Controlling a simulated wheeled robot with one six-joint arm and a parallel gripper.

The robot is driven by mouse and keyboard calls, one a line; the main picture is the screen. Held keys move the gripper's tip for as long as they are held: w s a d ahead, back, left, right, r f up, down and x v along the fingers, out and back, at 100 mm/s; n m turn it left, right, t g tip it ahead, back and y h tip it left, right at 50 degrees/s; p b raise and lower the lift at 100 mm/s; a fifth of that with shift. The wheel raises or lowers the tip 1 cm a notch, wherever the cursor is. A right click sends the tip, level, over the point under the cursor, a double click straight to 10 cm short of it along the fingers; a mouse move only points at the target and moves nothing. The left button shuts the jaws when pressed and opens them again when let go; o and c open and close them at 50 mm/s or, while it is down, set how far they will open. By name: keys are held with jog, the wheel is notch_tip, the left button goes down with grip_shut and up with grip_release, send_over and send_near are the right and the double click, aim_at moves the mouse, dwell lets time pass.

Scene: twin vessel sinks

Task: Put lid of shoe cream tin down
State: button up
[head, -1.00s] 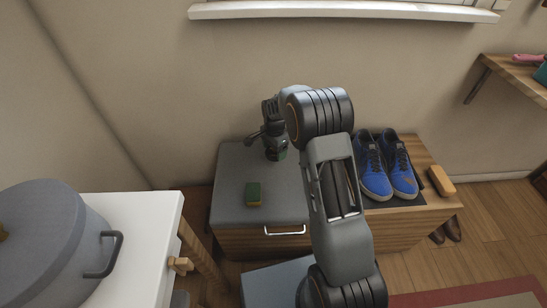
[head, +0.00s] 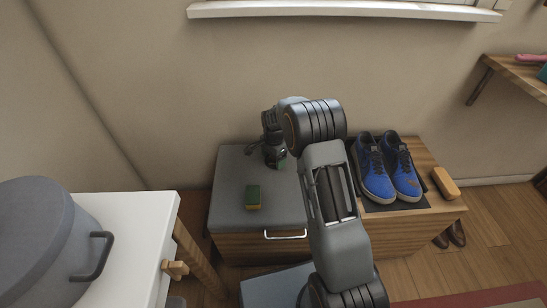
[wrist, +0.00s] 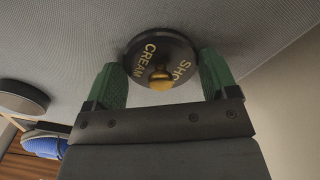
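The lid (wrist: 160,58) is a dark round disc with gold "SHOE CREAM" lettering and a gold knob, in the wrist view. My gripper (wrist: 162,66) has its green fingers at the lid's left and right edges, apparently touching both. The lid is at or just above the grey bench top (wrist: 70,40); any gap is hard to tell. A dark round tin (wrist: 22,97) lies at the left of the wrist view. In the head view my gripper (head: 277,162) points down at the back of the grey bench top, and the lid is not clearly visible there.
Blue shoes (head: 388,170) stand on a dark mat at the right, with a brush (head: 445,183) beyond. The wall is close behind. A white table with a grey pot (head: 45,240) stands front left.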

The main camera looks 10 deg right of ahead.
jog(key=o, duration=0.4)
jog(key=shift+c, duration=0.2)
jog(key=s+r+n+p, duration=0.2)
jog(key=s+r, duration=0.1)
jog(key=r, duration=0.6)
jog(key=s+r+n+p, duration=0.1)
jog(key=s+r+p, duration=0.2)
jog(key=r, duration=0.7)
jog(key=s+r+n+t, duration=0.2)
jog(key=s+n, duration=0.8)
jog(key=s, duration=1.1)
notch_tip(320, 180, up, 2)
jog(key=shift+s+d+r+t, duration=0.15)
jog(key=shift+s+t, duration=0.1)
jog(key=shift+t, duration=0.15)
